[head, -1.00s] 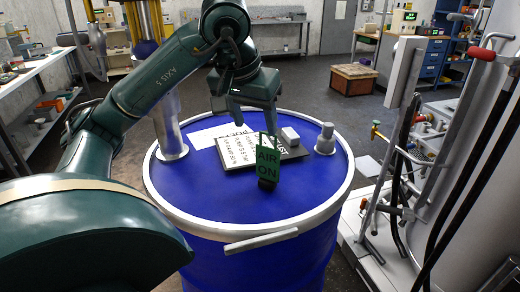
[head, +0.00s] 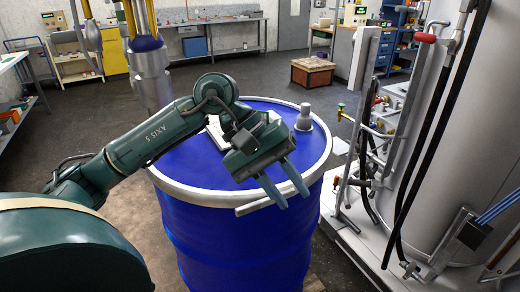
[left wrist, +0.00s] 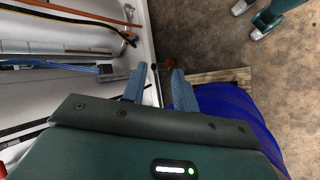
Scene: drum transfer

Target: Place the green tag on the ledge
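My left gripper (head: 284,198) is out in front of the blue drum's (head: 225,225) near rim, its two fingers pointing down toward the right. The fingers are apart in the left wrist view (left wrist: 158,84), and I see nothing held between them. The green tag is not visible in either current view. A narrow silver bar (head: 247,209) sits at the drum's front rim, partly behind the fingers; I cannot tell if it is the ledge.
A white sheet (head: 214,133) on the drum top is mostly hidden by my left gripper. A grey knob (head: 304,118) stands at the back right of the drum. A tall silver tank (head: 480,130) with hoses and a red-handled lever (head: 425,38) stands close on the right.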

